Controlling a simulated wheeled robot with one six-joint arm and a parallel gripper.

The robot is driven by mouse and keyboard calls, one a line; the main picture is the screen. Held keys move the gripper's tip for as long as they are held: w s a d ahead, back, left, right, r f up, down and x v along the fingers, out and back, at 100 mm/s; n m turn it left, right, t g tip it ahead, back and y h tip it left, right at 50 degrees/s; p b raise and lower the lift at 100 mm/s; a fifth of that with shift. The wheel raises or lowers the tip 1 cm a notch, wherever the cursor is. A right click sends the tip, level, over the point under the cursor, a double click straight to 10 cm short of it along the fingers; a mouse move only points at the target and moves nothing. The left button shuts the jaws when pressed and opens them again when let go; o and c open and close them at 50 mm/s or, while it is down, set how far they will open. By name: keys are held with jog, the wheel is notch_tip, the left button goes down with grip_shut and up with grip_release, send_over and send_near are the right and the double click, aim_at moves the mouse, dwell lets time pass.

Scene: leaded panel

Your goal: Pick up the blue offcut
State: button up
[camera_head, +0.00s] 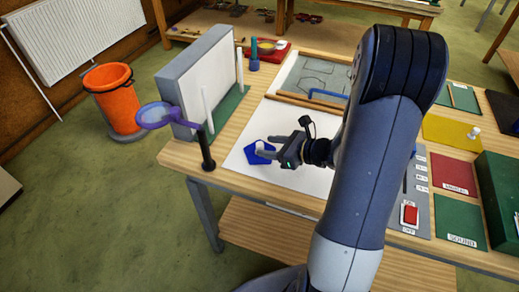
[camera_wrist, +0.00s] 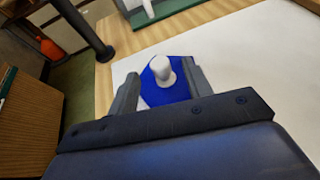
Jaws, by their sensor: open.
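The blue offcut (camera_head: 254,157) is a flat, angular blue piece lying on the white sheet on the workbench. In the wrist view the blue offcut (camera_wrist: 154,96) has a white knob (camera_wrist: 161,68) standing up on it. My gripper (camera_head: 267,147) is over the offcut from the right in the head view. In the wrist view my gripper (camera_wrist: 164,78) is open, with one finger on each side of the knob and a gap beside it. The fingers hide parts of the offcut's edges.
A magnifier (camera_head: 158,115) on a black post stands at the bench's left edge. A white upright panel (camera_head: 205,80) stands behind it. A leaded panel (camera_head: 318,75) lies beyond the white sheet (camera_head: 292,178). Coloured sheets and a red switch (camera_head: 409,215) are at right.

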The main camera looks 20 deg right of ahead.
aim_at(261, 144)
jog(key=shift+p+x, duration=0.7)
jog(key=shift+x, duration=2.15)
jog(key=shift+r, duration=0.1)
jog(key=shift+c, duration=0.5)
jog(key=c, duration=0.7)
jog(key=shift+c, duration=0.6)
jog(key=shift+r, duration=0.15)
